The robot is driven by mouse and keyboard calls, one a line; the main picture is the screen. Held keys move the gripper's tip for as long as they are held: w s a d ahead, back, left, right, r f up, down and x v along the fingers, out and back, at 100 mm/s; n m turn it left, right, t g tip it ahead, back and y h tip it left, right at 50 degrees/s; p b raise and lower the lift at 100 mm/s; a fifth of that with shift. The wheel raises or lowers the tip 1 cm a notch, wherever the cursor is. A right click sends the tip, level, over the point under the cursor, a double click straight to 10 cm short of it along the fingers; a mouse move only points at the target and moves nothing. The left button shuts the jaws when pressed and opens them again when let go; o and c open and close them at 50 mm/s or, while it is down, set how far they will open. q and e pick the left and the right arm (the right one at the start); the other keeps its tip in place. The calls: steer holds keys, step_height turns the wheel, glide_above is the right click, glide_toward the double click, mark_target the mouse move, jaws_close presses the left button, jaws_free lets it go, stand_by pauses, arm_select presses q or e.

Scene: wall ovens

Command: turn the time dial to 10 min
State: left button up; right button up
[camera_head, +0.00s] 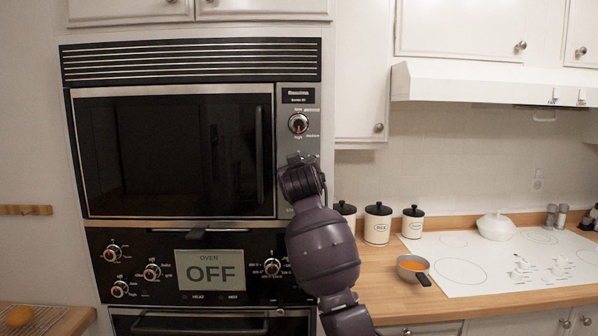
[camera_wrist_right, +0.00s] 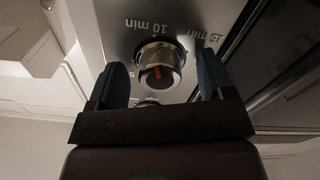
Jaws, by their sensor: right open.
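The time dial (camera_wrist_right: 158,60) shows in the right wrist view as a round metal-rimmed knob with a red mark on its face. The lettering "10 min" (camera_wrist_right: 160,25) stands on the panel beyond its rim, and "15 min" is up to the right. My right gripper (camera_wrist_right: 163,66) is open, with one finger on each side of the dial; I cannot tell whether they touch it. In the head view my right gripper (camera_head: 298,160) is at the microwave's control panel (camera_head: 285,147) and hides the time dial. My left gripper is not in view.
A power dial (camera_head: 298,123) sits just above my right gripper. The microwave door (camera_head: 170,150) with its vertical handle is to the left. The oven panel (camera_head: 215,270) with several knobs is below. Canisters (camera_head: 378,224) and an orange-filled pan (camera_head: 411,266) stand on the right counter.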

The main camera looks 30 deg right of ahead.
steer(key=b+v, duration=0.1)
steer(key=v, duration=0.9)
steer(key=shift+s+a+b, duration=0.25)
steer(key=shift+s+b, duration=0.05)
